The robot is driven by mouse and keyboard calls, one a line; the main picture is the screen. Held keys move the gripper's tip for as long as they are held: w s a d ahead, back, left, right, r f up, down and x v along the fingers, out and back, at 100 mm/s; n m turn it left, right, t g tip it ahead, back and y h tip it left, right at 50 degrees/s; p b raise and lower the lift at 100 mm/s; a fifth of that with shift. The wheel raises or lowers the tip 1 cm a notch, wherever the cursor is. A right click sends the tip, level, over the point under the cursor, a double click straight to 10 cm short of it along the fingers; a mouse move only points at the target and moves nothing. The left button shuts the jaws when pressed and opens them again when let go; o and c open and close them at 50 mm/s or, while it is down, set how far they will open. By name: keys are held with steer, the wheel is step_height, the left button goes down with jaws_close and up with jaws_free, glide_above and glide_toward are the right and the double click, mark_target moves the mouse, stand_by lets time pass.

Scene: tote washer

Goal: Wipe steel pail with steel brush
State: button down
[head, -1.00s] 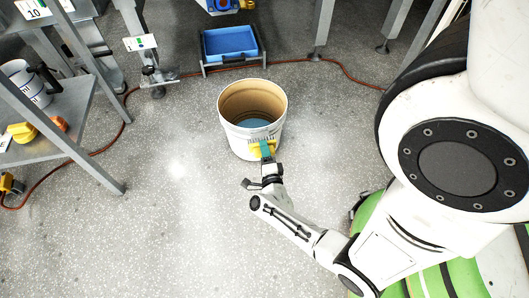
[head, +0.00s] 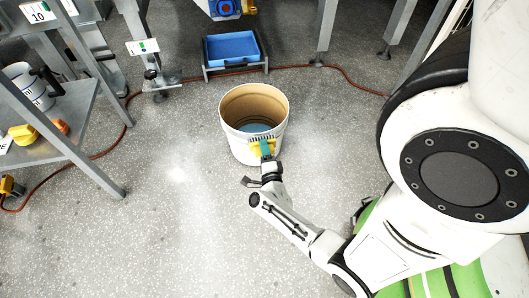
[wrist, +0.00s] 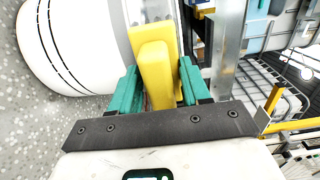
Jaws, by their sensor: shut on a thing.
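The pail (head: 240,148) stands upright on the floor at the middle of the head view. It looks white outside and tan inside, with something blue at its bottom. Its white side fills the left of the wrist view (wrist: 75,45). My gripper (head: 266,149) has teal fingers and is at the pail's near side. It is shut on the yellow brush (wrist: 153,68), whose body shows between the fingers in the wrist view. In the head view, the brush lies against or very close to the pail's outer wall; contact cannot be told for sure.
A blue tray (head: 231,47) sits behind the pail. A grey shelf (head: 70,115) at left holds a white container, a yellow thing and an orange thing. A red-brown hose (head: 345,74) runs along the floor. Floor left and right of the pail is clear.

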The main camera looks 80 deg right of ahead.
steer(key=shift+s, duration=0.1)
steer(key=shift+s+d, duration=0.3)
steer(key=shift+s, duration=0.3)
steer(key=shift+w+a, duration=0.25)
steer(key=shift+w, duration=0.5)
steer(key=p+v, duration=0.1)
steer(key=v, duration=0.6)
stand_by(0.5)
stand_by(0.5)
